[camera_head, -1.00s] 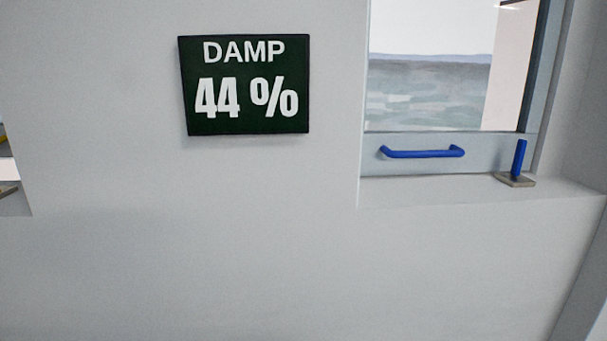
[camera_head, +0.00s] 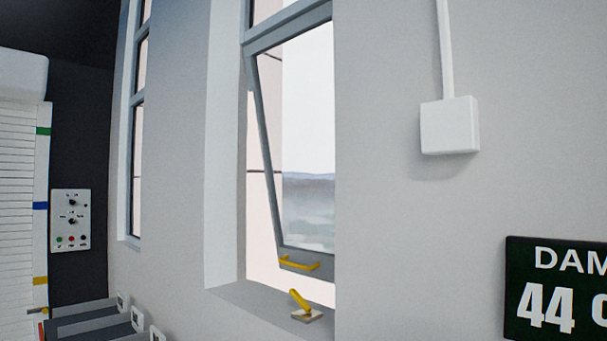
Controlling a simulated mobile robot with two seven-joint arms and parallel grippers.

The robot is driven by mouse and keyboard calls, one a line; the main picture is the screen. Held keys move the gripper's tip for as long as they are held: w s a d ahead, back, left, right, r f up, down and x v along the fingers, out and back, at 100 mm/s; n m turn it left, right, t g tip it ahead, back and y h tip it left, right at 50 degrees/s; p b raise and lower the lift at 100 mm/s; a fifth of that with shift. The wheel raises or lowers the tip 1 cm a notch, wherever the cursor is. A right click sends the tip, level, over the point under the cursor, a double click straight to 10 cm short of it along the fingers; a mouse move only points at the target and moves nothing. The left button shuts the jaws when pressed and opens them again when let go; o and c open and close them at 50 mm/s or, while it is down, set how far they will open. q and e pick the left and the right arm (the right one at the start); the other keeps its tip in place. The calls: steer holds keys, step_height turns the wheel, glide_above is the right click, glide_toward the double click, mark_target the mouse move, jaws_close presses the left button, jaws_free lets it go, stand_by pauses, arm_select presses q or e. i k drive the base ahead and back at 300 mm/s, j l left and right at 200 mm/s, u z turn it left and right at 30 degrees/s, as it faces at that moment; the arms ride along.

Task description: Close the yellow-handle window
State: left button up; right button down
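The yellow-handle window (camera_head: 265,140) is left of centre in the head view. Its grey-framed sash is tilted, with the bottom edge swung away from the frame, so it stands open. A yellow bar handle (camera_head: 300,263) is on the sash's bottom rail. A yellow lever (camera_head: 300,302) on a small plate stands on the sill (camera_head: 255,300) below it, tilted to one side. Neither of my grippers shows in the view.
A dark DAMP sign (camera_head: 555,290) reading 44 hangs at the lower right. A white box (camera_head: 450,125) with a conduit is on the wall. A control panel (camera_head: 71,220) and grey conveyor-like units (camera_head: 90,322) are at the left.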

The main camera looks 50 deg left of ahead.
mark_target(320, 266)
steer(key=u, duration=1.5)
steer(key=i+j, duration=0.15)
steer(key=j, duration=0.25)
steer(key=i+j+z, duration=0.1)
steer(key=j, duration=0.3)
steer(key=i+j, duration=0.25)
steer(key=j, duration=0.15)
steer(key=i+j+z, duration=0.1)
steer(key=j, duration=0.3)
